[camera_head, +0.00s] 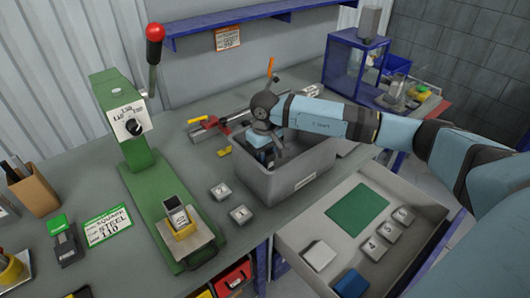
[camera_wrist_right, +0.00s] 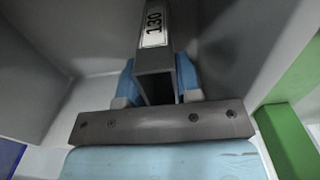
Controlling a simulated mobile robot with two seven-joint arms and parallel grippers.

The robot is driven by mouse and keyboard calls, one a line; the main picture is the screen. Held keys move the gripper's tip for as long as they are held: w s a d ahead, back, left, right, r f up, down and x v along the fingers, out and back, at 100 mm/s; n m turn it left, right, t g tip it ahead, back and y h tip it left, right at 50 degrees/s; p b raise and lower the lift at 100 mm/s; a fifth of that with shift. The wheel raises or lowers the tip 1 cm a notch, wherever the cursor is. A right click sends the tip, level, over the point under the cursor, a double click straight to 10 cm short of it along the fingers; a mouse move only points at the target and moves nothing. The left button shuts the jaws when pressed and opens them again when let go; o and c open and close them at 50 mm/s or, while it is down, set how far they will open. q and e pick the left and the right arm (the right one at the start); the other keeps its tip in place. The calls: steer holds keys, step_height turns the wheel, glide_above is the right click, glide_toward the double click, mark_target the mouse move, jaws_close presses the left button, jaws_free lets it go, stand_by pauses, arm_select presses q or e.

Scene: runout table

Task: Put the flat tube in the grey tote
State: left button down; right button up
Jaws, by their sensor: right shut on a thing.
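The grey tote (camera_head: 290,186) stands on the bench near the middle of the head view. My right gripper (camera_head: 264,150) reaches down into it from above. In the right wrist view the blue fingers of my right gripper (camera_wrist_right: 156,88) are shut on a dark grey, hollow rectangular tube (camera_wrist_right: 155,62) with a white label reading 130. Grey tote walls surround the tube in that view. Whether the tube touches the tote floor cannot be told. In the head view the tube is mostly hidden by the gripper and the tote wall. My left gripper is not in view.
A green press (camera_head: 135,140) with a red-knobbed lever stands left of the tote. Two small numbered grey blocks (camera_head: 231,202) lie between them. An open drawer (camera_head: 310,228) holds a green pad and more blocks at front right. A blue frame (camera_head: 352,65) stands behind.

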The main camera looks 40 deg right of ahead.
steer(key=shift+f, duration=0.15)
steer(key=o, duration=1)
step_height(320, 180, up, 12)
steer(key=b, duration=0.2)
steer(key=shift+r, duration=0.25)
